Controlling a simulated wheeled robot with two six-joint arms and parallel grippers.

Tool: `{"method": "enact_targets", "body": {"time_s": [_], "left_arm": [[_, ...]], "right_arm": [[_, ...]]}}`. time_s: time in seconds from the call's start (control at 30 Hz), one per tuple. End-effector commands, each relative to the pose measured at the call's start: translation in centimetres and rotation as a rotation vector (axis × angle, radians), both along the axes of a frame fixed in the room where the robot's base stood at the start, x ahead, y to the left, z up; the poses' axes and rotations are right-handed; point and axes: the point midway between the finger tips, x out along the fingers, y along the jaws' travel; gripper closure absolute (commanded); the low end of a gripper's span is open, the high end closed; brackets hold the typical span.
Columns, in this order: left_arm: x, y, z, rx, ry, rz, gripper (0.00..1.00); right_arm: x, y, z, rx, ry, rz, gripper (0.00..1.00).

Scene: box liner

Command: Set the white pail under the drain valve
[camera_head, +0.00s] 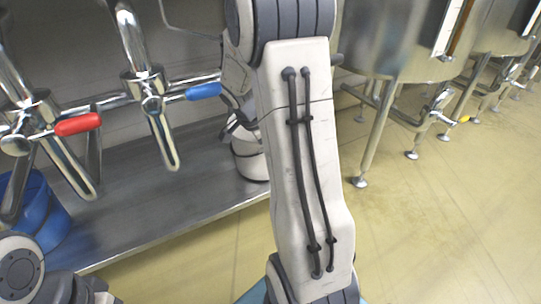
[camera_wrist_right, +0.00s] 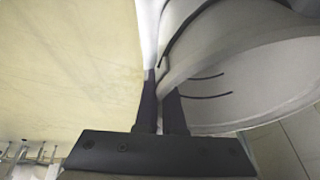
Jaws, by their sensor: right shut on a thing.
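The white pail (camera_head: 249,160) shows beside my right arm in the head view, over the steel shelf near its front edge; I cannot tell whether it touches the shelf. My right gripper (camera_wrist_right: 160,95) is shut on the pail's rim in the right wrist view, where the pail (camera_wrist_right: 250,60) fills the upper right. My arm hides much of this gripper in the head view. A tap with a blue handle (camera_head: 203,91) and one with a red handle (camera_head: 78,124) hang over the shelf, left of the pail. Part of my left arm shows at bottom left; its gripper is out of view.
A blue bucket (camera_head: 42,212) stands at the far left below the red-handled tap. The steel shelf (camera_head: 150,205) is bare between the buckets. Steel tanks (camera_head: 400,40) on legs stand at right, with a yellow-handled valve (camera_head: 463,119). The tan floor in front of them is clear.

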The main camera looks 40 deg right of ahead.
Motion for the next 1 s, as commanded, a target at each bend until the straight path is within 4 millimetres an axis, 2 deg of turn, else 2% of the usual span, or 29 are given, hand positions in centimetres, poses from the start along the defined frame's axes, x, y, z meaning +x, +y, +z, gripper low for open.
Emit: {"method": "enact_targets", "body": {"time_s": [0.03,0.27,0.43,0.5,0.53,0.87,1.0], "left_arm": [[0.0,0.0,-0.7,0.0,0.0,0.0,0.5],[0.0,0.0,-0.4,0.0,0.0,0.0,0.5],[0.0,0.0,-1.0,0.0,0.0,0.0,0.5],[0.0,0.0,-0.7,0.0,0.0,0.0,0.5],[0.0,0.0,-0.7,0.0,0.0,0.0,0.5],[0.0,0.0,-0.5,0.0,0.0,0.0,0.5],[0.0,0.0,0.6,0.0,0.0,0.0,0.5]], "right_arm": [[0.0,0.0,-0.7,0.0,-0.001,-0.001,1.0],[0.0,0.0,-0.4,-0.001,-0.002,0.0,1.0],[0.0,0.0,-0.9,-0.001,-0.002,0.0,1.0],[0.0,0.0,-0.7,0.0,0.0,0.0,0.68],[0.0,0.0,-0.7,0.0,0.0,0.0,0.64],[0.0,0.0,-0.5,0.0,0.0,0.0,0.64],[0.1,0.4,0.9,-0.001,-0.001,0.002,0.64]]}}
